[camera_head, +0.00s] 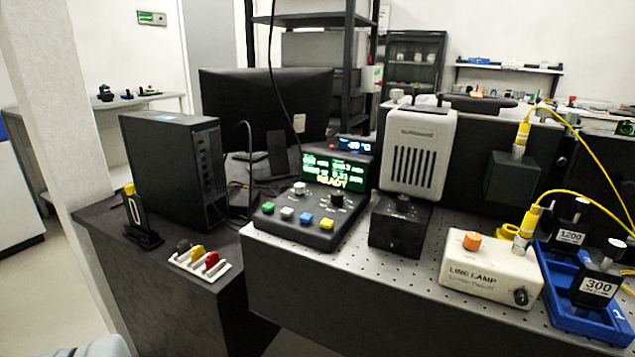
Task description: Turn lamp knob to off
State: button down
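A cream box labelled "LINE LAMP" (490,273) stands on the perforated bench at the right. A dark round knob (521,297) is on its front face near the right end. The knob is too small to read its position. An orange knob (472,241) is on top of the box, towards the left. A yellow cable with a metal connector (524,228) joins the box at its top right. My gripper does not show in the frame, so nothing is seen touching the box or its knobs.
A blue tray (560,318) with labelled blocks stands right against the lamp box. A black block (400,226) and a console (308,226) with a lit "READY" screen stand to the left. The perforated bench (350,290) is bare in front of them.

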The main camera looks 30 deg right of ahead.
aim_at(472, 241)
jog(key=k+l+z, duration=0.75)
